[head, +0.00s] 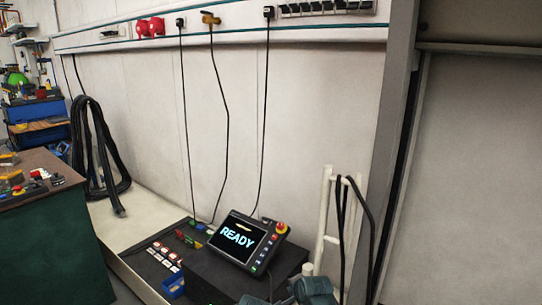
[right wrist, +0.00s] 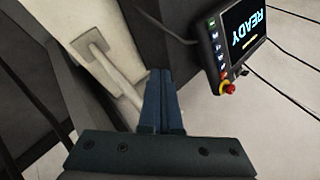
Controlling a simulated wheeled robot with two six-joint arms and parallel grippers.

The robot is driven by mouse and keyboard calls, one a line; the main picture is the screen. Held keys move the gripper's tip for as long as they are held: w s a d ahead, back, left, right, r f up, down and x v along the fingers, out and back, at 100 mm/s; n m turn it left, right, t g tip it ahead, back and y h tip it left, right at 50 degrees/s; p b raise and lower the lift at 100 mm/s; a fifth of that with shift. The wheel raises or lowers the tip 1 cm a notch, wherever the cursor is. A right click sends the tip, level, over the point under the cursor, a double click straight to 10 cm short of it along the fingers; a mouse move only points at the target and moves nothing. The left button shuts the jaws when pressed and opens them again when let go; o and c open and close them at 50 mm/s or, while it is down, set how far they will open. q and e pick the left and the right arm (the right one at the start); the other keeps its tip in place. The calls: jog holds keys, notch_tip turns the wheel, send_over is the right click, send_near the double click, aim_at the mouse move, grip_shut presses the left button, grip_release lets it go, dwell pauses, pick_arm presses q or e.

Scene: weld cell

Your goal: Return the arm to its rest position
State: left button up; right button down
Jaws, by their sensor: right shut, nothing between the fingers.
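My right gripper (right wrist: 160,74) shows in the right wrist view with its two dark blue fingers together and nothing between them. In the head view, only blue-grey parts of my right arm show at the bottom edge, right of centre. A control pendant (head: 243,240) with READY on its screen and a red stop button stands on a black box. The pendant also shows in the right wrist view (right wrist: 228,50), to the upper right of the fingers and apart from them. My left gripper is in neither view.
A white tubular rack (head: 325,225) with a black cable stands right of the pendant. Cables hang down the wall behind. A bench (head: 55,235) with a green side stands at the left, near a coiled black hose (head: 97,165). A grey post (head: 395,150) rises at right.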

jog(key=s+d+f+n+g+h, duration=0.1)
jog(key=s+d+f+n+g, duration=0.2)
jog(key=s+d+n+g, duration=0.25)
jog(key=s+d+f+n+g+h, duration=0.1)
jog(key=s+d+f+n+g, duration=0.15)
jog(key=s+d+n, duration=0.5)
jog(key=s+a+n+h, duration=0.1)
jog(key=s+a, duration=0.3)
jog(key=a, duration=0.2)
jog(key=s+a+n, duration=0.2)
jog(key=s+a, duration=0.2)
jog(key=a, duration=0.2)
notch_tip(320, 180, up, 28)
jog(key=p, duration=2.8)
jog(key=shift+a+g, duration=0.3)
jog(key=shift+a, duration=0.15)
jog(key=shift+s, duration=0.1)
